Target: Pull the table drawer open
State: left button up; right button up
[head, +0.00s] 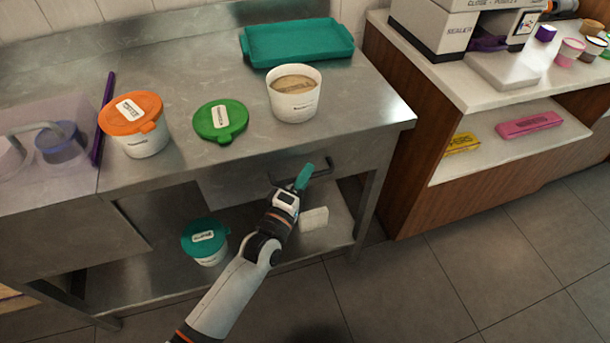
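The steel table (190,85) has a drawer (235,184) under its top, toward the right end. The drawer front looks closed or nearly so. Its dark bar handle (325,168) sticks out at the right part of the front. My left gripper (303,178) is in front of the drawer, with a teal fingertip close to the left part of the handle. I cannot tell whether it touches the handle. The second finger is not clearly visible, so its opening cannot be told. My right gripper is not in view.
On the table top are an orange-lidded tub (131,112), a green lid (220,121), an open tub (294,95) and a teal tray (297,42). A teal-lidded tub (206,242) and a white block (314,218) are on the lower shelf. The floor (450,275) at right is clear.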

pick_arm(q)
grip_shut()
jog(key=s+d+p, duration=0.2)
jog(key=s+d, duration=0.2)
jog(key=s, duration=0.8)
jog(key=s+d+p, duration=0.3)
jog(key=s+d, duration=0.1)
jog(key=s, duration=0.8)
jog(key=shift+s, duration=0.2)
jog(key=o, duration=0.6)
grip_release()
jog(key=shift+a, duration=0.1)
